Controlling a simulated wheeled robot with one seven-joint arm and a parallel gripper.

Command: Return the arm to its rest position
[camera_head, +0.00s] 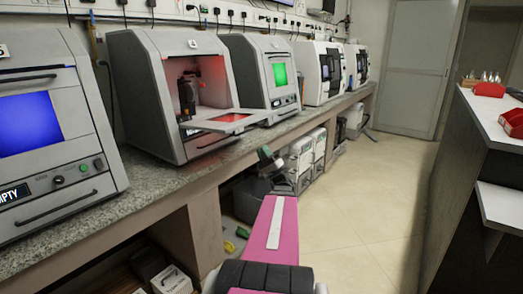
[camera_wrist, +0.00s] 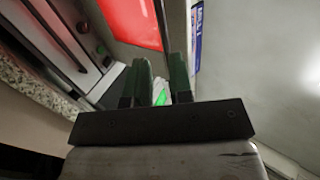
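My pink arm (camera_head: 270,230) reaches forward from the bottom of the head view. My gripper (camera_head: 266,155) is at its far end, small and dark, in front of the bench edge and apart from the machines. In the wrist view the two dark green fingers of my gripper (camera_wrist: 162,82) stand apart with a gap between them. Nothing is held in the gap; a bright green patch behind shows through it. The gripper is open and empty.
A granite-topped bench (camera_head: 150,195) runs along the left. It carries an open machine (camera_head: 175,90) with a red-lit chamber and lowered door, and several closed machines. A dark counter (camera_head: 485,180) with red trays stands at right. The tiled floor (camera_head: 365,200) between is clear.

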